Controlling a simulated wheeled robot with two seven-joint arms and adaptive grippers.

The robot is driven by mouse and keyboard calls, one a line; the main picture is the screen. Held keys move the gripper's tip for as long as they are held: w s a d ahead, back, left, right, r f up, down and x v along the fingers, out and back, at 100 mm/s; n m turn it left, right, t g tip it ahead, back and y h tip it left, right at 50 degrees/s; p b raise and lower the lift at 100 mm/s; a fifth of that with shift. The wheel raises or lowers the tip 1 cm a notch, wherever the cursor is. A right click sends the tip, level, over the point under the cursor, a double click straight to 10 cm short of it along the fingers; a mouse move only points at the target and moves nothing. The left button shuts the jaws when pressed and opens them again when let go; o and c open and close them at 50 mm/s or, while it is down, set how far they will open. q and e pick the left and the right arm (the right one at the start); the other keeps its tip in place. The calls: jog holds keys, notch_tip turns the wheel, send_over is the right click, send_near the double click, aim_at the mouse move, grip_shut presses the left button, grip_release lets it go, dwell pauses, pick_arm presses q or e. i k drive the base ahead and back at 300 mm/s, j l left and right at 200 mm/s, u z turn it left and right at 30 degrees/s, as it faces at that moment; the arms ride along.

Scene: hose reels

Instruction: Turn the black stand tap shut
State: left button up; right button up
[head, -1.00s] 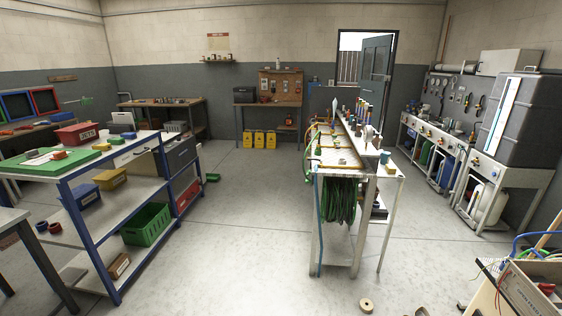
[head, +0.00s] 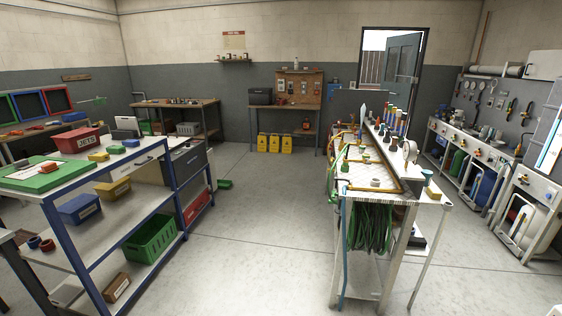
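I cannot make out a black stand tap for certain at this distance. Small taps and fittings sit on the pipework (head: 405,186) of the middle bench (head: 385,198), too small to tell their handle positions. Along the right wall, white stands (head: 535,187) carry small taps and hoses on their fronts, also too small to read. Neither of my grippers is in view.
A blue-framed shelf unit (head: 82,243) with bins stands at the left. Green hose (head: 368,228) hangs under the middle bench. Clear floor (head: 255,255) lies between them, and a narrower clear strip (head: 465,245) lies right of the bench. An open door (head: 402,68) is at the back.

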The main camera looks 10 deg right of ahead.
aim_at(335, 178)
jog(key=i+j+z, duration=0.1)
jog(key=i+z, duration=0.2)
jog(key=i, duration=0.5)
jog(key=i+z, duration=0.65)
jog(key=i, duration=0.2)
jog(key=i+z, duration=0.1)
jog(key=i, duration=0.5)
